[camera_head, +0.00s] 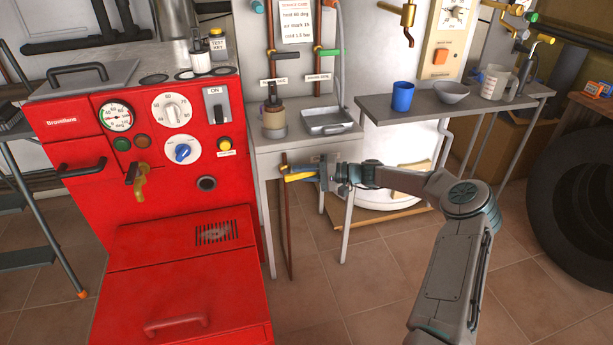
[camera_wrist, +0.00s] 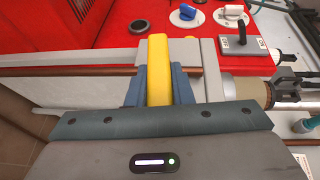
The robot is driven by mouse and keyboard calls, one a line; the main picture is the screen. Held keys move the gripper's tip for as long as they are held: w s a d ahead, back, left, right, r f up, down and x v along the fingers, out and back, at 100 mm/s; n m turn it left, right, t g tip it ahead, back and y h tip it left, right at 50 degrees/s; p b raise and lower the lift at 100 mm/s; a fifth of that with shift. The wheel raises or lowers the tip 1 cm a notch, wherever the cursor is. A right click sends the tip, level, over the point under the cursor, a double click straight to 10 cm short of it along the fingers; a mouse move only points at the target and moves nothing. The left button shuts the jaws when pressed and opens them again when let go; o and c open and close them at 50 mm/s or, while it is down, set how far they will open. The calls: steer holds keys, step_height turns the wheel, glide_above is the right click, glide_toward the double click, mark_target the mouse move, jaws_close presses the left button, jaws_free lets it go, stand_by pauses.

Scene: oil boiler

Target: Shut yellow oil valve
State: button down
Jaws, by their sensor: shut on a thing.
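The yellow oil valve lever (camera_head: 299,177) is on a thin vertical copper pipe (camera_head: 287,225), below the front edge of the small grey table. In the head view the lever points to the right, roughly crosswise to the pipe. My gripper (camera_head: 318,173) comes from the right and is shut on the lever's outer end. In the wrist view the yellow lever (camera_wrist: 158,62) runs between my two blue-grey fingers (camera_wrist: 158,88), with one finger on each side. The valve body and the lever's gripped end are largely hidden there.
The red boiler (camera_head: 165,180) stands close on the left. The small grey table (camera_head: 290,140) holds a jar (camera_head: 274,122) and a metal tray (camera_head: 327,121) just above my gripper. Its leg (camera_head: 348,222) is near my wrist.

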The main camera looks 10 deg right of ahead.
steer(key=shift+f+y+b, duration=0.3)
steer(key=shift+f+y, duration=0.05)
steer(key=shift+y, duration=0.15)
steer(key=c, duration=1.3)
jaws_free()
steer(key=p+v, duration=0.2)
steer(key=v, duration=1.2)
steer(key=shift+s+a+f, duration=0.1)
